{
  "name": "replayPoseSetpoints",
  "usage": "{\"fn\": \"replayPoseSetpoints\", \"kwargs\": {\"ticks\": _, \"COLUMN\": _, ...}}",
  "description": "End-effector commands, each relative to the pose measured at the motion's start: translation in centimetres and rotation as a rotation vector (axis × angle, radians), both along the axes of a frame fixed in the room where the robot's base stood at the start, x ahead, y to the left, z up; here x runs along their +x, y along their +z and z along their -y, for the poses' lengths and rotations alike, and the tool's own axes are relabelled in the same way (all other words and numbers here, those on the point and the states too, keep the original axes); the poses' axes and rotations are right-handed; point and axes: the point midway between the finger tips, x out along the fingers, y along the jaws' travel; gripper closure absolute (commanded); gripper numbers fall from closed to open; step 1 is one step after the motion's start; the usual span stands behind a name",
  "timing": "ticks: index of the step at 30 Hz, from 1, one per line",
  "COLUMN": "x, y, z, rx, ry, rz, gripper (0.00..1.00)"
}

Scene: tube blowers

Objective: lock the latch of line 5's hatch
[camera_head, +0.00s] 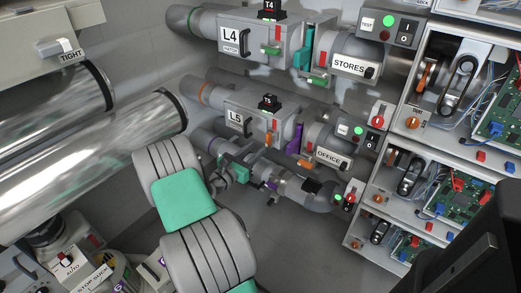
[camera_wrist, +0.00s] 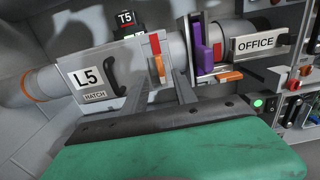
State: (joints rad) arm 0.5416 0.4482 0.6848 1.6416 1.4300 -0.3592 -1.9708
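Line 5's hatch (camera_wrist: 95,75) is a grey box front with an "L5" label, a "HATCH" tag and a black handle (camera_wrist: 115,75). It also shows in the head view (camera_head: 237,117). The latch at its right edge has an orange lever (camera_wrist: 158,66) below a red block (camera_wrist: 155,44). The orange lever hangs roughly upright; whether it is engaged I cannot tell. My gripper (camera_wrist: 161,76) is open, with its two grey fingers pointing at the latch. The lever shows between the fingertips in the wrist view; contact cannot be made out.
Right of the hatch are a purple gate (camera_wrist: 204,48), another orange lever (camera_wrist: 230,76) and the "OFFICE" pipe (camera_wrist: 260,43). A black T5 box (camera_head: 269,103) sits on top. Line 4's box (camera_head: 250,40) is above. A switch panel (camera_head: 364,136) stands at the right.

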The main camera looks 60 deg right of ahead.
Motion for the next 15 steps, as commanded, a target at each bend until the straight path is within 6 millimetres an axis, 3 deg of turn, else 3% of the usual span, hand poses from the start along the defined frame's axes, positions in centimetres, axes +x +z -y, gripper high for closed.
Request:
{"fn": "replayPoseSetpoints", "kwargs": {"ticks": 9, "x": -1.0, "y": 0.0, "z": 5.6, "rx": 0.002, "ry": -0.003, "rz": 0.008, "gripper": 0.66}}
{"fn": "replayPoseSetpoints", "kwargs": {"ticks": 15, "x": -1.0, "y": 0.2, "z": 6.4, "rx": 0.002, "ry": -0.001, "rz": 0.007, "gripper": 0.66}}
